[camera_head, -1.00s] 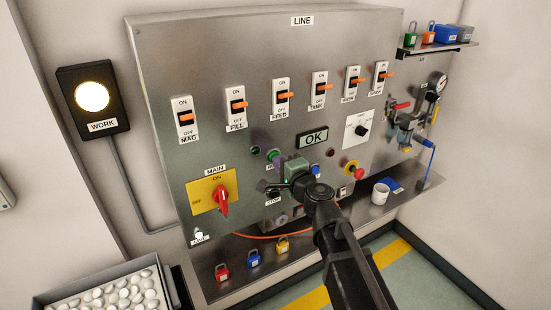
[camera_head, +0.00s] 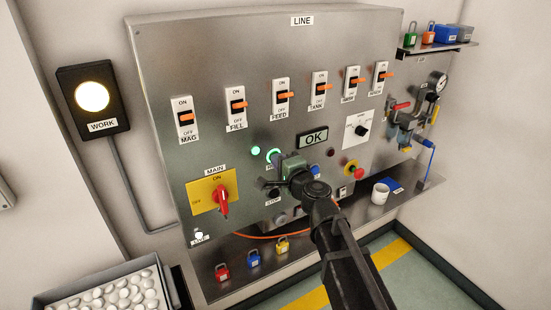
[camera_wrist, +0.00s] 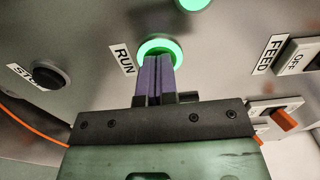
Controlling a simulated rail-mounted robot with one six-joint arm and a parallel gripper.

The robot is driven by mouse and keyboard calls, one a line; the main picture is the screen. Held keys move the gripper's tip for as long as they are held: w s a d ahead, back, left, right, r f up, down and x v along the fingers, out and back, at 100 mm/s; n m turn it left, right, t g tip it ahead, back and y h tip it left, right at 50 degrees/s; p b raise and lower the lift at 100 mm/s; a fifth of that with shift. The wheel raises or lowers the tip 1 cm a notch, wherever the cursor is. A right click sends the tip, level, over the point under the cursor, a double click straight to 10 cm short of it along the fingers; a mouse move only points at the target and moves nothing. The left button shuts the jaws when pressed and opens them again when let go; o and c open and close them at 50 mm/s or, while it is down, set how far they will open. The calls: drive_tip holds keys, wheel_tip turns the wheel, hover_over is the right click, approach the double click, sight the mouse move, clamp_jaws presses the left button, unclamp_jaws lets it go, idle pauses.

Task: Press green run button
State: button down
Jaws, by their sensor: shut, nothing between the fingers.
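The green RUN button (camera_wrist: 152,45) glows in the wrist view, beside its RUN label (camera_wrist: 123,60). My gripper (camera_wrist: 158,63) is shut and empty, with its purple fingertips over the button's face and hiding much of it. They appear to touch it. In the head view the lit button (camera_head: 271,153) shows at the tip of my gripper (camera_head: 278,160), below and left of the OK display (camera_head: 313,139).
A lit green lamp (camera_head: 255,151) is just left of the button. The black STOP button (camera_wrist: 50,75) is nearby. The yellow MAIN switch (camera_head: 203,199) is lower left, the red emergency knob (camera_head: 357,173) right. A white mug (camera_head: 380,194) stands on the shelf.

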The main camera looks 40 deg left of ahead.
drive_tip(key=shift+v, duration=2.75)
drive_tip(key=s+f+n+g, duration=0.3)
drive_tip(key=s+n+g, duration=0.2)
drive_tip(key=d+f+n+g+h, duration=0.2)
drive_tip(key=d+f+n+h, duration=0.5)
drive_tip(key=d, duration=0.5)
drive_tip(key=d+f+m+h, duration=0.2)
drive_tip(key=d+h, duration=0.1)
drive_tip(key=d, duration=1.1)
drive_tip(key=w+d+f+m+h, duration=0.1)
drive_tip(key=d+f+m+h, duration=0.1)
drive_tip(key=d, duration=1.2)
drive_tip(key=d+f+m+h, duration=0.3)
drive_tip(key=d+h, duration=0.1)
drive_tip(key=d, duration=1.1)
drive_tip(key=shift+w+m+h, duration=0.3)
drive_tip(key=shift+w, duration=0.1)
